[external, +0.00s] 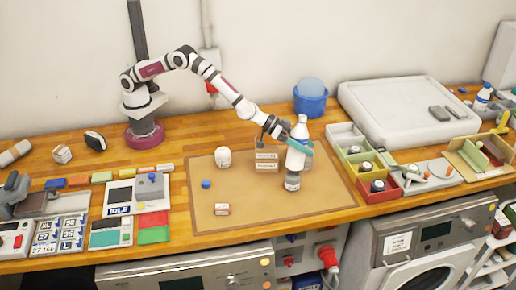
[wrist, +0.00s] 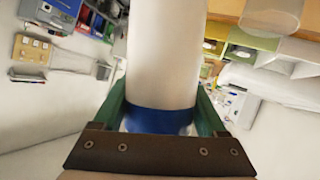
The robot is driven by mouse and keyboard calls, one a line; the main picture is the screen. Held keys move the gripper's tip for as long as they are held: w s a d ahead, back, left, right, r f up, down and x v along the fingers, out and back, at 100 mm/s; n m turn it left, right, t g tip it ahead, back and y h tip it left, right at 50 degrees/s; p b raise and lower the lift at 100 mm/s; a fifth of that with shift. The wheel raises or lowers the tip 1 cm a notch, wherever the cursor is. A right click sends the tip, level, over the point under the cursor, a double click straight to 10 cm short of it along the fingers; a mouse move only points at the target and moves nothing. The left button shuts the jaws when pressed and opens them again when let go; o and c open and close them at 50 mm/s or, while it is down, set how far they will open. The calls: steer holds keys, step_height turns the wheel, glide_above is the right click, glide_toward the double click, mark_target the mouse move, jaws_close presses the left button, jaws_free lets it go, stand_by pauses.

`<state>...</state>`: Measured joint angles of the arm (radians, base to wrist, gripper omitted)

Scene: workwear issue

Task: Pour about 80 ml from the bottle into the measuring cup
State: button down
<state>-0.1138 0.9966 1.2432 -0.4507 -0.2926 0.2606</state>
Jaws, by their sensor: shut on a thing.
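My gripper (external: 297,143) has teal fingers and is shut on a white bottle (external: 301,129), over the right part of the tan mat (external: 250,217). The bottle looks close to upright in the external view. In the wrist view the bottle (wrist: 163,60) fills the middle, with a blue band at the fingers (wrist: 160,118); its mouth is out of that frame. A small greyish vessel (external: 292,181) shows just below the bottle; I cannot tell if it is the measuring cup. A clear round vessel (wrist: 272,14) shows at the wrist view's top right. No liquid stream is visible.
A blue bucket (external: 310,104) stands behind. Coloured bins (external: 352,150) are close on the right. The mat's front middle is clear.

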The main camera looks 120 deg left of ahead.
mark_target(303, 159)
steer(key=shift+a+f+n+h, duration=0.15)
steer(key=shift+f+n+h, duration=0.05)
steer(key=shift+n+h, duration=0.5)
steer(key=shift+a+f+n+h, duration=0.15)
steer(key=shift+n+h, duration=0.55)
steer(key=shift+d+f, duration=0.1)
steer(key=shift+f, duration=0.05)
steer(key=shift+d+f+n+h, duration=0.3)
steer(key=shift+n+h, duration=0.2)
steer(key=shift+n, duration=0.2)
steer(key=f+n, duration=0.1)
steer(key=d+f+h, duration=0.1)
steer(key=f, duration=0.1)
steer(key=shift+d+n+t+h, duration=0.2)
steer(key=shift+n+t+h, duration=0.1)
steer(key=shift+n+t, duration=0.1)
steer(key=shift+w+d+f+n+h+p, duration=0.1)
steer(key=shift+d+f+n+h+p, duration=0.15)
steer(key=shift+f+n+h, duration=0.3)
steer(key=shift+a+r+n+t, duration=0.15)
steer(key=shift+r+n+t, duration=0.2)
steer(key=shift+r, duration=0.1)
steer(key=shift+a+r+h+p, duration=0.1)
steer(key=shift+r+h+p, duration=0.15)
steer(key=shift+h+p, duration=0.1)
steer(key=shift+n+t+h+p, duration=0.25)
steer(key=shift+n+h+p, duration=0.05)
steer(key=shift+n+p, duration=0.35)
steer(key=shift+d, duration=0.25)
